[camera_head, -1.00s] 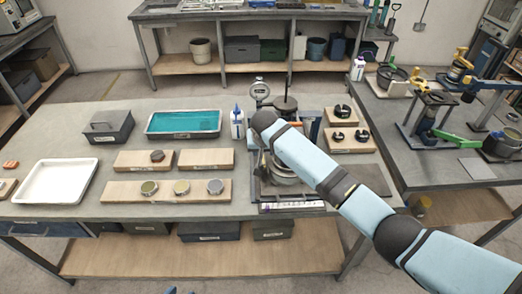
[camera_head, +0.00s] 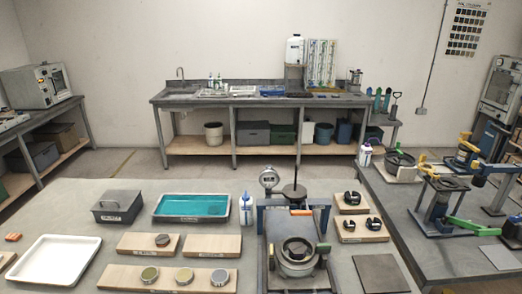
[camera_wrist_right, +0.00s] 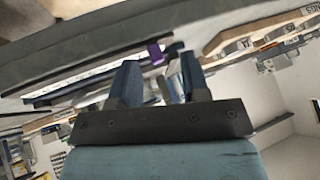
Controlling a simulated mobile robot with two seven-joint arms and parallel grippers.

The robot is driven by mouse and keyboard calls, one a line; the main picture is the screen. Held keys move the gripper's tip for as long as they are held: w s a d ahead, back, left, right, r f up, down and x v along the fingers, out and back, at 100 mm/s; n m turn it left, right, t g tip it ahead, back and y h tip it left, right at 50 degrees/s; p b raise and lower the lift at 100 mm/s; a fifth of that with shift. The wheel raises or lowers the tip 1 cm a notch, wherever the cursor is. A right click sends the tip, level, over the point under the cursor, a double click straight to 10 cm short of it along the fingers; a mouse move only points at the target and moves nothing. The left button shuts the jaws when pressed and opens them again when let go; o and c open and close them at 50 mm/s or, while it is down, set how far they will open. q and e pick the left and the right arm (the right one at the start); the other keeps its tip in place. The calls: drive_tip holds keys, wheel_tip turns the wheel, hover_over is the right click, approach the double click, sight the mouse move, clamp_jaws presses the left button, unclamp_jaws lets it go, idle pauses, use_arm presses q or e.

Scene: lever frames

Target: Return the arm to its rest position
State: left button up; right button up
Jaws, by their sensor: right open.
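My right gripper (camera_wrist_right: 158,72) shows only in the right wrist view. Its two dark fingers stand apart with nothing held between them. Beyond the fingers lies the underside and edge of a grey bench (camera_wrist_right: 60,60), tilted in the picture, with a purple object (camera_wrist_right: 155,53) at its edge. Neither arm shows in the head view. There, a lever frame (camera_head: 325,215) stands on the near bench with a round metal pot (camera_head: 297,262) in front, and a dial gauge (camera_head: 269,178) stands at its back left.
The near bench also holds a white tray (camera_head: 30,262), a teal-filled tray (camera_head: 168,219), a grey box (camera_head: 117,218), a white bottle (camera_head: 247,215) and wooden boards (camera_head: 212,246) with small tins. A side bench (camera_head: 455,240) with more lever frames is at right. Floor shows behind the near bench.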

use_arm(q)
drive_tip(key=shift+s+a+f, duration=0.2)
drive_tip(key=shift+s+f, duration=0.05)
use_arm(e)
drive_tip(key=s+d+t, duration=0.1)
drive_tip(key=s+d, duration=0.4)
drive_tip(key=s, duration=0.3)
drive_tip(key=s+d+n+t, duration=0.1)
drive_tip(key=s+d+t, duration=0.1)
drive_tip(key=s+d, duration=0.3)
drive_tip(key=s+d+t+h, duration=0.1)
drive_tip(key=s+d, duration=0.4)
drive_tip(key=s, duration=0.5)
drive_tip(key=shift+s+n, duration=0.3)
drive_tip(key=shift+s, duration=0.05)
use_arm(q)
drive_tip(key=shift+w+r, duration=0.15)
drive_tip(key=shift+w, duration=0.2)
use_arm(e)
drive_tip(key=shift+f, duration=0.15)
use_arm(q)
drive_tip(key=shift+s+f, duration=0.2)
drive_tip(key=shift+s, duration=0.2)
use_arm(e)
drive_tip(key=shift+a, duration=0.1)
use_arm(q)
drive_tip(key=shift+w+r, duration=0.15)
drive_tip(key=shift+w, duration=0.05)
